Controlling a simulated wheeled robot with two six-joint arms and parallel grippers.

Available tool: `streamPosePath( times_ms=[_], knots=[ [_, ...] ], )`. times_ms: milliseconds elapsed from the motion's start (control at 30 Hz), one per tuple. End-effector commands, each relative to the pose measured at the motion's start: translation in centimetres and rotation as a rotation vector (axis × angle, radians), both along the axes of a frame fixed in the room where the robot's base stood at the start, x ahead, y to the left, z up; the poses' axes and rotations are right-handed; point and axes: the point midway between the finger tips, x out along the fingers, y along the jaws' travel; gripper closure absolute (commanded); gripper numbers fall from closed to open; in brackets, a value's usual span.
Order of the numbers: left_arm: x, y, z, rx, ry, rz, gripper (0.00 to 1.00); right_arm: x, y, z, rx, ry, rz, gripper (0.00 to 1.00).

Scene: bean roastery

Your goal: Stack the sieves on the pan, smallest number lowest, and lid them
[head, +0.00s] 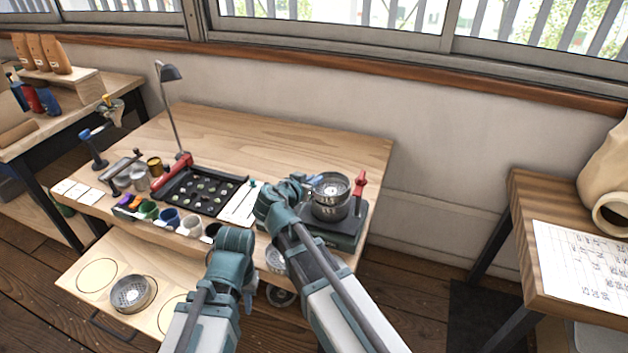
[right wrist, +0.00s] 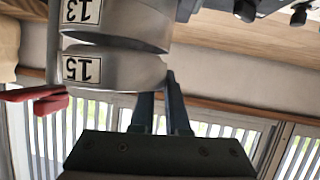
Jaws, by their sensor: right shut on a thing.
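A stack of metal sieves (head: 331,208) stands on a dark green base (head: 340,238) at the table's right end. In the right wrist view, which is upside down, the sieve labelled 15 (right wrist: 118,72) sits on the sieve labelled 13 (right wrist: 125,22). Any pan below is not clear. My right gripper (head: 308,187) is at the stack's left side, shut on the 15 sieve's edge. A perforated sieve (head: 131,294) lies on the lower board. Another round metal piece (head: 276,260) is partly hidden between my arms. My left gripper (head: 249,290) is low above that board; its fingers are unclear.
A red clamp (head: 360,184) rises beside the stack. A black bean tray (head: 203,190), a lamp (head: 171,73) and several coloured cups stand left of it. The lower board (head: 88,302) has empty circle outlines. The table's back is clear.

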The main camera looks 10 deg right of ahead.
Motion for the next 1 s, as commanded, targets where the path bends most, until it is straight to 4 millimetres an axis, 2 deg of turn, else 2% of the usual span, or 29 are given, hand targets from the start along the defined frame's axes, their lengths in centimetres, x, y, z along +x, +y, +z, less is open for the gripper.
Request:
streamPosePath(
  times_ms=[967, 1000],
  knots=[
    [0.0, 0.0, -1.2, 0.0, 0.0, 0.0, 0.76, 0.0, 0.0, -1.2, 0.0, 0.0, 0.0, 1.0],
    [0.0, 0.0, -1.2, 0.0, 0.0, 0.0, 0.76, 0.0, 0.0, -1.2, 0.0, 0.0, 0.0, 0.86]
  ],
)
